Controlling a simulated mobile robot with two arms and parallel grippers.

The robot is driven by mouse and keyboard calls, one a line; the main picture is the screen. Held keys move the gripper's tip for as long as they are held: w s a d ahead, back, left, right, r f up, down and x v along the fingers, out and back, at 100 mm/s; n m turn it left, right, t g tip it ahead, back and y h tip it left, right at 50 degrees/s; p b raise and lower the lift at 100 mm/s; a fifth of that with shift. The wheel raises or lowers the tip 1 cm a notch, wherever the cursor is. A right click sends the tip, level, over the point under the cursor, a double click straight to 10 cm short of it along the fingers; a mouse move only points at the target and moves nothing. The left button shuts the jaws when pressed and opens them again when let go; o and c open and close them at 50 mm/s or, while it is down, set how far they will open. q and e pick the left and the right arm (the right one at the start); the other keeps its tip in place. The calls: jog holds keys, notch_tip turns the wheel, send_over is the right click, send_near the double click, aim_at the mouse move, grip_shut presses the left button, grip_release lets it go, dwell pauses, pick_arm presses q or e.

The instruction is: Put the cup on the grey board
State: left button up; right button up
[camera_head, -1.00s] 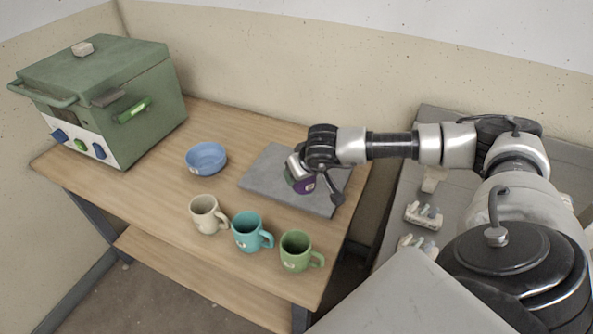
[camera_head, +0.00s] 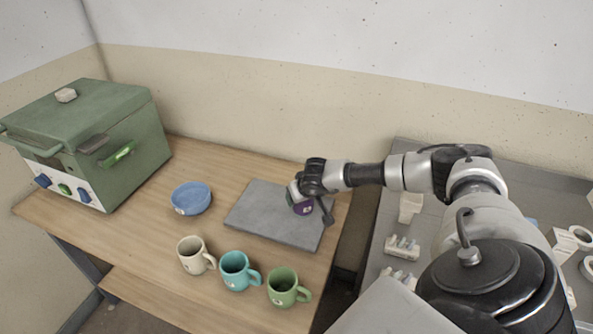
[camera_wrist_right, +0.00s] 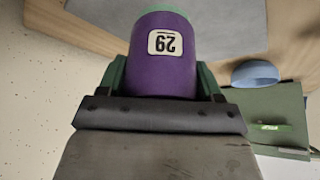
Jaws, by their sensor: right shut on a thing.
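A purple cup (camera_wrist_right: 162,68) with a white "29" label sits between the fingers of my right gripper (camera_wrist_right: 162,85), which is shut on it. In the head view the purple cup (camera_head: 302,208) shows at the right part of the grey board (camera_head: 262,222), partly hidden by my right gripper (camera_head: 308,202). I cannot tell whether the cup touches the board. The grey board lies flat on the wooden table, otherwise bare. My left gripper is not in view.
A blue bowl (camera_head: 191,198) stands left of the board. A cream mug (camera_head: 194,256), a teal mug (camera_head: 236,272) and a green mug (camera_head: 284,288) stand along the front edge. A green kiln-like box (camera_head: 90,140) is at the left. A grey table (camera_head: 385,235) with small items is at the right.

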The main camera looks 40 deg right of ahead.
aim_at(297, 208)
jog(key=shift+w+a+f, duration=0.4)
jog(key=shift+a, duration=0.1)
jog(key=shift+f+p, duration=0.5)
jog(key=shift+f, duration=1.55)
jog(key=shift+f, duration=0.1)
jog(key=o, duration=1)
jog(key=b+v, duration=0.1)
jog(key=v, duration=1.1)
jog(key=shift+a, duration=0.1)
